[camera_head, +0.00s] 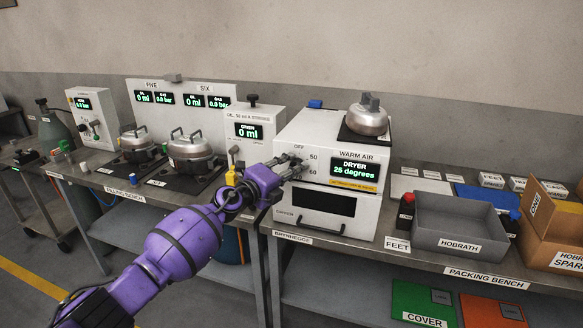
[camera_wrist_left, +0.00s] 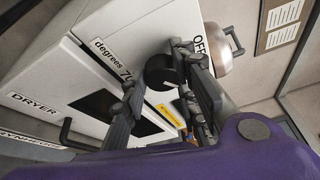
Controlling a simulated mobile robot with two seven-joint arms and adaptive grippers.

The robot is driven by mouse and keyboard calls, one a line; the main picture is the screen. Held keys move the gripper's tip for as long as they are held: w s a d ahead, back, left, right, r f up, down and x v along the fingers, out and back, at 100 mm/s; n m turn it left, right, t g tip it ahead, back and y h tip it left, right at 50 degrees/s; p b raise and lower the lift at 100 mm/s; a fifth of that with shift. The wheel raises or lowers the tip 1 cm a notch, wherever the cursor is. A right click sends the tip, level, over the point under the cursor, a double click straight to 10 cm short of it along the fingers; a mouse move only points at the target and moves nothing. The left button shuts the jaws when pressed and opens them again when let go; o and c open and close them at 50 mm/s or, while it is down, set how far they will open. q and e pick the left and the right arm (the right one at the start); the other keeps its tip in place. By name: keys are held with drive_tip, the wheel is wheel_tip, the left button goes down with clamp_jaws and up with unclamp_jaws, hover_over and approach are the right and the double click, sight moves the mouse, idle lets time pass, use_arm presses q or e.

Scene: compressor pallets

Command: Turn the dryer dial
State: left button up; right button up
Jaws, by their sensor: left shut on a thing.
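The dryer (camera_head: 315,225) is a white box on the bench, with a dark display (camera_head: 355,169) reading "DRYER 25 degrees" and labels OFF, 50 and 60 around its dial. My left gripper (camera_head: 291,164) is at the dial on the upper left of the dryer's front and hides most of it in the head view. In the left wrist view the dial (camera_wrist_left: 160,72) is a dark round knob between the fingers of my left gripper (camera_wrist_left: 163,85), which is shut on it. I cannot read where the dial points. My right gripper is not in view.
A metal pot (camera_head: 368,120) stands on the dryer's top. The dryer's lower door has a handle (camera_head: 325,226). To the left are a white dispenser box (camera_head: 255,112) and metal pots (camera_head: 191,152). A grey bin (camera_head: 460,219) stands to the right.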

use_arm(q)
drive_tip(key=shift+s+f, duration=0.2)
drive_tip(key=shift+f, duration=0.55)
drive_tip(key=o, duration=1)
drive_tip(key=shift+w+r, duration=0.1)
drive_tip(key=shift+r, duration=0.2)
drive_tip(key=v, duration=1.2)
drive_tip(key=shift+r, duration=0.3)
